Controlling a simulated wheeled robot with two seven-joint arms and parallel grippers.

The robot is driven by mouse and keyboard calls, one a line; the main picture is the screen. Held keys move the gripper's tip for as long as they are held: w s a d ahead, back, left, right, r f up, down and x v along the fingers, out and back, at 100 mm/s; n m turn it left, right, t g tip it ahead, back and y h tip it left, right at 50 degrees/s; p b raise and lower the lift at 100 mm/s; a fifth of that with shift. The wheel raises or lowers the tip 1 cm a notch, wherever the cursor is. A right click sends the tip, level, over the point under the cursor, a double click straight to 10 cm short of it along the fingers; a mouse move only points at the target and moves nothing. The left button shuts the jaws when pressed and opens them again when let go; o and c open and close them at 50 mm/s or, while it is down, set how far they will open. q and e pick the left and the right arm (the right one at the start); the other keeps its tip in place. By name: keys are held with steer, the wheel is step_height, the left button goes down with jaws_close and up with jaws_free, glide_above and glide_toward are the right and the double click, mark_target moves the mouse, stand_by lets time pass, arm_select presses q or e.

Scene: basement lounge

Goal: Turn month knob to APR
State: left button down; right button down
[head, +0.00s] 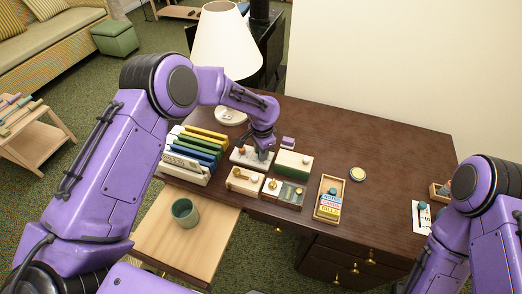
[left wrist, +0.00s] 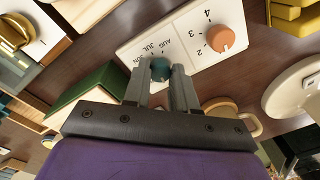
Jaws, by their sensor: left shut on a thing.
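The white dial panel (head: 240,157) lies on the dark desk under my left gripper (head: 262,153). In the left wrist view the panel (left wrist: 188,43) bears a teal knob (left wrist: 160,68), with month marks such as JUN, JUL and AUG around it, and an orange knob (left wrist: 220,39) beside numbers 2, 3 and 4. My left gripper (left wrist: 162,75) is shut on the teal knob, with a finger on each side. The knob's pointer and the APR mark are not visible to me. My right arm shows at the right edge of the head view, but its gripper is out of view.
File folders (head: 190,157) stand left of the panel. A lamp (head: 226,45) stands behind. A green mug (head: 185,212) is on the pull-out board. The desk's right half is mostly clear.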

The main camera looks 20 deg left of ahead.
arm_select(q)
steer(key=m, duration=0.3)
steer(key=shift+f+m, duration=0.1)
steer(key=shift+m, duration=2)
steer(key=c, duration=0.9)
jaws_free()
step_height(320, 180, up, 10)
steer(key=b, duration=0.1)
steer(key=shift+s+r, duration=0.2)
steer(key=shift+r, duration=0.05)
